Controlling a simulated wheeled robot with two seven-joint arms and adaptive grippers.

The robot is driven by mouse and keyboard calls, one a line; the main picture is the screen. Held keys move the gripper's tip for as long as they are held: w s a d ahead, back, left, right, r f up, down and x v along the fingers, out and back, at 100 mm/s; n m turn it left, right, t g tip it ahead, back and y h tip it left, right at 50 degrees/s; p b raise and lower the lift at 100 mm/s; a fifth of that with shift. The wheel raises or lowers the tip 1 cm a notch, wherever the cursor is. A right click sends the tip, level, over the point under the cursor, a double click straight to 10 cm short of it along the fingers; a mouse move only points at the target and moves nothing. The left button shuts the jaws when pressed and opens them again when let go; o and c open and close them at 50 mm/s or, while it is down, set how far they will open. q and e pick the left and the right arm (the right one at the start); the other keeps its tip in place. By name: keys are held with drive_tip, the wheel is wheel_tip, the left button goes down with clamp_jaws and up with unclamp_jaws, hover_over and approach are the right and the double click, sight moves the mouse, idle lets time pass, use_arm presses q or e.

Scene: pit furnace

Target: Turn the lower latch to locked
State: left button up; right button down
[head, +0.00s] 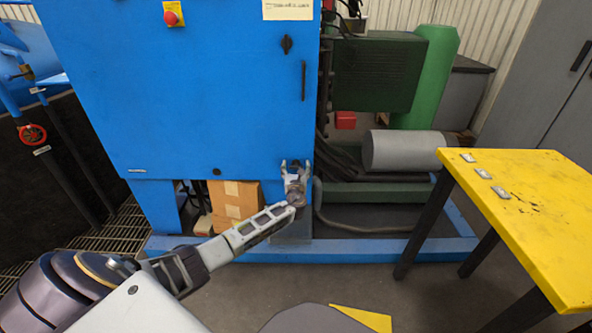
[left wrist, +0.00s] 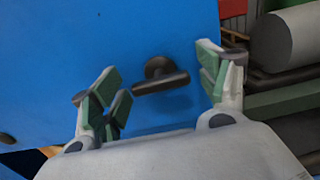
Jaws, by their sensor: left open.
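The lower latch (left wrist: 161,77) is a dark lever on a round boss on the blue cabinet door. In the left wrist view its lever lies nearly level, the right end slightly higher. My left gripper (head: 296,166) is open at the lower right of the door, and it hides most of this latch in the head view. In the left wrist view its green-padded fingers (left wrist: 162,72) stand on either side of the lever, with a visible gap on both sides. How far the fingertips are from the door I cannot tell. My right gripper is not in view.
An upper dark latch (head: 287,44) and a vertical handle (head: 303,80) sit higher on the blue cabinet (head: 200,90). A grey cylinder (head: 403,150) lies to the right. A yellow table (head: 535,205) stands at the right. A cardboard box (head: 234,203) is under the cabinet.

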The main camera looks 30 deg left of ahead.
use_arm(q)
drive_tip(key=shift+c, duration=0.9)
drive_tip(key=c, duration=0.9)
drive_tip(key=shift+o, duration=0.2)
